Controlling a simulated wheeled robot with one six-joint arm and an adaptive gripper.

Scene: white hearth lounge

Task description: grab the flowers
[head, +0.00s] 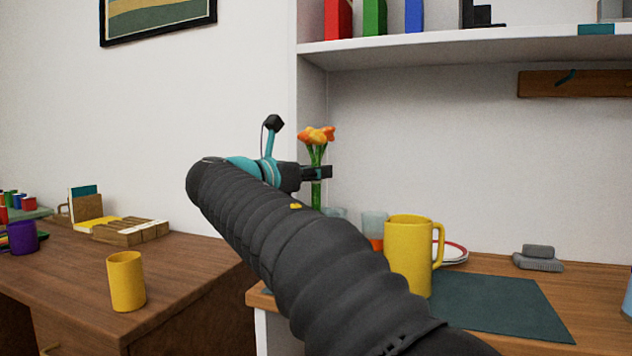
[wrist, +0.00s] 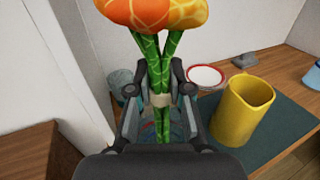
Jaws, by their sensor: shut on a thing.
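The flowers (head: 317,138) have orange and yellow heads on green stems, and they stand upright. In the wrist view the flowers (wrist: 152,15) fill the top middle, with a pale band round the stems between the fingers. My gripper (head: 318,172) is shut on the stems below the heads. In the wrist view my gripper (wrist: 158,97) has a finger on each side of the stems. The stems' lower ends are partly hidden by my arm and gripper, so I cannot tell whether they touch anything below.
A yellow pitcher (head: 408,253) stands on the counter to the right, near a dark mat (head: 500,305) and a red-rimmed plate (head: 455,252). Glasses (head: 374,225) stand behind my arm. A shelf (head: 470,45) hangs above. A yellow cup (head: 126,281) is on the left desk.

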